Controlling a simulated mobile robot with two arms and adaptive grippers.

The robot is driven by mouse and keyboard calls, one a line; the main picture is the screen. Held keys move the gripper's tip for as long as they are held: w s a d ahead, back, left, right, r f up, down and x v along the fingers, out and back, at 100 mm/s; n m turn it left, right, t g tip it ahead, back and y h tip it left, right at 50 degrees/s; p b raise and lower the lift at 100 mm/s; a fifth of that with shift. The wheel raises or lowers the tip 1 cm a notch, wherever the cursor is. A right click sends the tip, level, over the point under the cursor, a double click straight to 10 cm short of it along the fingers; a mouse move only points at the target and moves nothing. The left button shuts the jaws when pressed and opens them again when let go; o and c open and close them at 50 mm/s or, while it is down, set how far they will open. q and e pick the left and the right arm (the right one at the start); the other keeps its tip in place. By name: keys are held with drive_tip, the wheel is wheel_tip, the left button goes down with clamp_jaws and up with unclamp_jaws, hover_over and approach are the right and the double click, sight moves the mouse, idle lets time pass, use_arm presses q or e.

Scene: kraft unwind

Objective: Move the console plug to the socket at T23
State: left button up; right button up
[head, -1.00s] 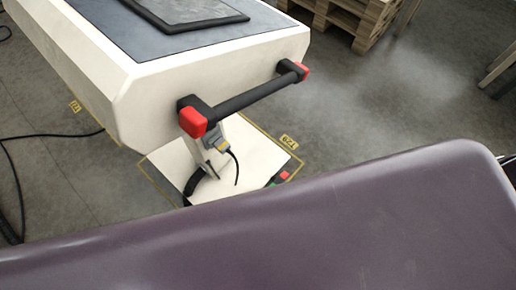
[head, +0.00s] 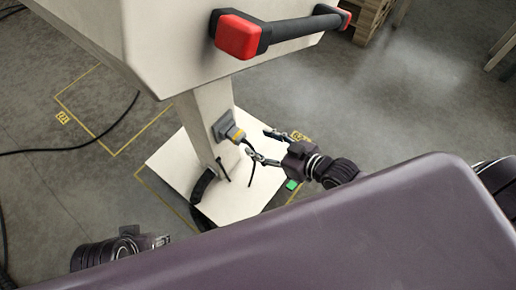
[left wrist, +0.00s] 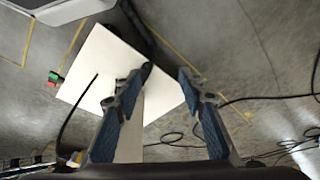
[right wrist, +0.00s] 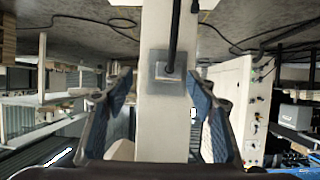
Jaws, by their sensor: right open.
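The console plug (head: 235,133), grey with a yellow band, sits at a grey box on the pale column (head: 205,115) under the console, its black cable hanging. In the right wrist view the plug (right wrist: 170,72) shows against the column, between the fingers. My right gripper (head: 268,146) is open just right of the plug; I see no grip on it. My left gripper (left wrist: 163,76) is open and empty, above the white base plate (left wrist: 95,75); in the head view it is low at left, partly hidden. I cannot make out a socket there.
A black bar with red ends (head: 300,28) juts from the console above the plug. A small green item (head: 291,185) is by the base plate's right edge. A black cable (head: 80,145) runs over the floor at left. Pallets (head: 368,18) stand far back.

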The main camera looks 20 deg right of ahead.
sight(241, 137)
drive_tip(key=shift+y, duration=0.5)
drive_tip(key=w+a, duration=0.1)
drive_tip(key=w+a+b, duration=0.1)
drive_tip(key=a, duration=0.1)
drive_tip(key=w+a+b, duration=0.1)
drive_tip(key=w, duration=0.1)
drive_tip(key=shift+w+a+f, duration=0.1)
drive_tip(key=shift+a+f, duration=0.05)
drive_tip(key=shift+f, duration=0.25)
drive_tip(key=shift+w+a+f, duration=0.3)
drive_tip(key=shift+w+a, duration=0.05)
drive_tip(key=shift+w, duration=0.2)
drive_tip(key=shift+w+a+f, duration=0.1)
drive_tip(key=shift+w+a, duration=0.05)
drive_tip(key=shift+w, duration=0.1)
use_arm(q)
drive_tip(key=w, duration=0.1)
drive_tip(key=w+t, duration=0.1)
drive_tip(key=shift+w+d+r+t, duration=0.2)
drive_tip(key=shift+w+d+t, duration=0.1)
drive_tip(key=shift+w+d, duration=0.1)
use_arm(e)
clamp_jaws()
use_arm(q)
drive_tip(key=shift+s, duration=0.1)
